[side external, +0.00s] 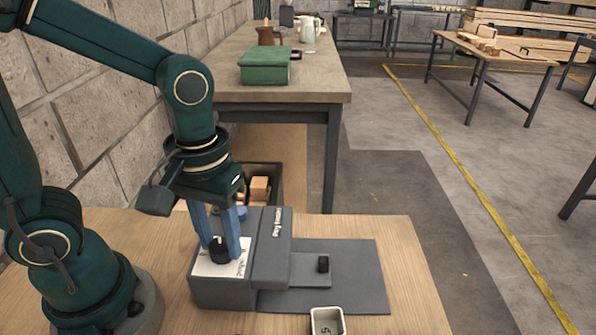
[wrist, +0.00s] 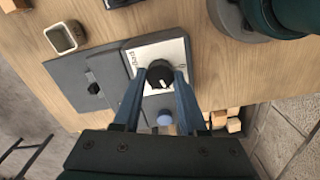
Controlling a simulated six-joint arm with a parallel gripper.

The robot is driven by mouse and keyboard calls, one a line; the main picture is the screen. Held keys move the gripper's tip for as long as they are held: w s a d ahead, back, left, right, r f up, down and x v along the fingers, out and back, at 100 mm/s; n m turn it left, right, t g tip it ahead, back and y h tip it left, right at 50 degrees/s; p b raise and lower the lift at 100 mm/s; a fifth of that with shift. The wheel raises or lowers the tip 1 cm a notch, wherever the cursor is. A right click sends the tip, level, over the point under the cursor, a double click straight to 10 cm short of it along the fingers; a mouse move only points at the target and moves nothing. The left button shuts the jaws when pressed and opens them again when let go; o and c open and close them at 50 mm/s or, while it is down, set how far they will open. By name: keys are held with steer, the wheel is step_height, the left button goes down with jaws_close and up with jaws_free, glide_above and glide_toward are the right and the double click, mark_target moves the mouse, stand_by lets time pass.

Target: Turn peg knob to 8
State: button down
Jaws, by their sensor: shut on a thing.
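The peg knob (wrist: 159,75) is a round black knob with a pale pointer line, set on a white dial plate (wrist: 170,48) of the grey machine (side external: 225,292). The knob also shows in the side view (side external: 219,252). My gripper (wrist: 159,78) has blue fingers pointing down at the knob, one on each side, shut on it. The numbers on the dial are too small to read, so the setting cannot be told. A blue round button (wrist: 165,118) sits on the machine near the fingers.
A dark grey plate with a small black knob (side external: 323,264) lies beside the machine. A small pale square cup (side external: 327,321) stands at the table's front. A dark bin with wooden blocks (side external: 261,187) is behind. Bare wooden table (side external: 400,260) is at the right.

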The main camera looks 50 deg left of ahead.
steer(key=m, duration=0.4)
steer(key=shift+m, duration=0.3)
steer(key=m, duration=0.4)
steer(key=shift+m, duration=0.3)
steer(key=m, duration=0.4)
steer(key=shift+d, duration=0.1)
steer(key=shift+m, duration=2.1)
steer(key=shift+c, duration=2.2)
jaws_free()
